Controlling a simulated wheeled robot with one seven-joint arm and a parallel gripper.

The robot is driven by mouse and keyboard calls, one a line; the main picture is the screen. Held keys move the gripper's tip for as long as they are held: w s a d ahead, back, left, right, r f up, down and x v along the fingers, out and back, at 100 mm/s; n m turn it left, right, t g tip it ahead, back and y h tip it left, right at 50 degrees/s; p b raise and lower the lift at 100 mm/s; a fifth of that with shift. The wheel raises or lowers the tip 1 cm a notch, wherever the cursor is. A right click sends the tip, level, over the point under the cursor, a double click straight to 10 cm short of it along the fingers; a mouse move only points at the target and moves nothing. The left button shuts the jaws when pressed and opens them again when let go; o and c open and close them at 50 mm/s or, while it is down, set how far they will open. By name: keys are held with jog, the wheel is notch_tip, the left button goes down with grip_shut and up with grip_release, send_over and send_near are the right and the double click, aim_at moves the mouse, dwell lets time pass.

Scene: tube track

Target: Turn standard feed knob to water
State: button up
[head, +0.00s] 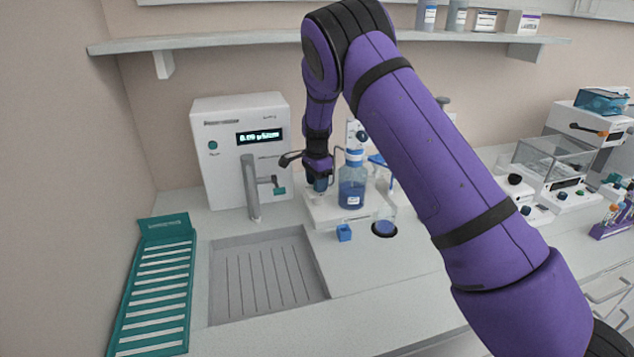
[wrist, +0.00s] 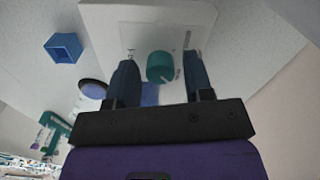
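The teal round knob (wrist: 160,67) sits on a white panel (wrist: 145,25) in the wrist view, with small dark markings around it that are too small to read. My gripper (wrist: 160,72) is open, with one dark finger on each side of the knob and a gap showing on both sides. In the head view my gripper (head: 319,186) points down over the white base (head: 325,212) left of the blue bottle. The knob is hidden there behind my gripper.
A blue-filled bottle (head: 351,188) stands close to the right of my gripper. A small blue cube-shaped cup (head: 344,233) lies in front. A tap (head: 251,188) and a white display unit (head: 240,150) stand to the left, with a grey sink (head: 262,240) below.

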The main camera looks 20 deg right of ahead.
jog(key=shift+o, duration=0.2)
jog(key=shift+r, duration=0.15)
notch_tip(320, 180, up, 10)
jog(key=shift+r, duration=0.25)
dwell(0.4)
